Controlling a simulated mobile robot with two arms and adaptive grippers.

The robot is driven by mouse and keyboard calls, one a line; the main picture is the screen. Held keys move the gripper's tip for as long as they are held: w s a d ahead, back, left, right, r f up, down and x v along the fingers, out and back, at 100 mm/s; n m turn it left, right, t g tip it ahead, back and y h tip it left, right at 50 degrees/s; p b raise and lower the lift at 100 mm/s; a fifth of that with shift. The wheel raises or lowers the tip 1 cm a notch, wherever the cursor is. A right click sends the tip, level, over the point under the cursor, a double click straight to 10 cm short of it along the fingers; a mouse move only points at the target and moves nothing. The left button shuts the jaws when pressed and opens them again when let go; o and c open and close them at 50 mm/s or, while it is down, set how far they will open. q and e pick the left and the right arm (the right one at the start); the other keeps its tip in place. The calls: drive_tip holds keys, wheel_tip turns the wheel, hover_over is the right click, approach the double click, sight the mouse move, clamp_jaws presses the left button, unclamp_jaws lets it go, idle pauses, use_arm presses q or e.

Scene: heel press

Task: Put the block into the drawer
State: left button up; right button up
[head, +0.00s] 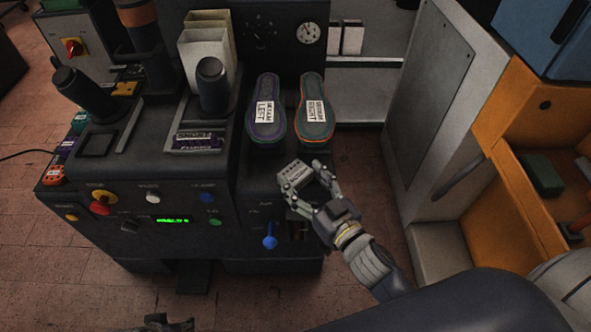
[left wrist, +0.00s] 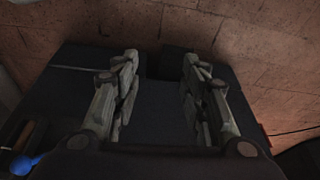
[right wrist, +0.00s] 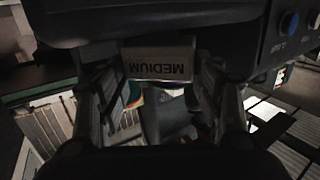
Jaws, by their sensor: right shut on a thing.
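A pale grey block (head: 294,174), lettered MEDIUM in the right wrist view (right wrist: 160,66), is between the fingers of my right gripper (head: 304,187). That gripper is shut on the block, over the front of the dark machine, just below the two shoe soles. An orange open-topped drawer or cabinet compartment (head: 520,195) is at the right; I cannot tell for certain that it is the drawer. My left gripper shows only as a dark tip at the bottom edge of the head view; in the left wrist view (left wrist: 160,95) its fingers are apart and empty.
The purple left sole (head: 265,108) and the green and orange right sole (head: 314,108) lie on the machine. A blue lever (head: 270,241) and several knobs are on its front panel. A grey cabinet (head: 435,100) stands between machine and orange unit. A green block (head: 540,174) lies in the orange unit.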

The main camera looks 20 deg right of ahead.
sight(296, 170)
drive_tip(key=shift+w+a+r, duration=0.1)
drive_tip(key=shift+w, duration=0.25)
drive_tip(key=x, duration=0.3)
drive_tip(key=shift+w, duration=0.25)
drive_tip(key=shift+f+b, duration=0.3)
drive_tip(key=shift+s, duration=0.15)
use_arm(q)
drive_tip(key=shift+v, duration=1.15)
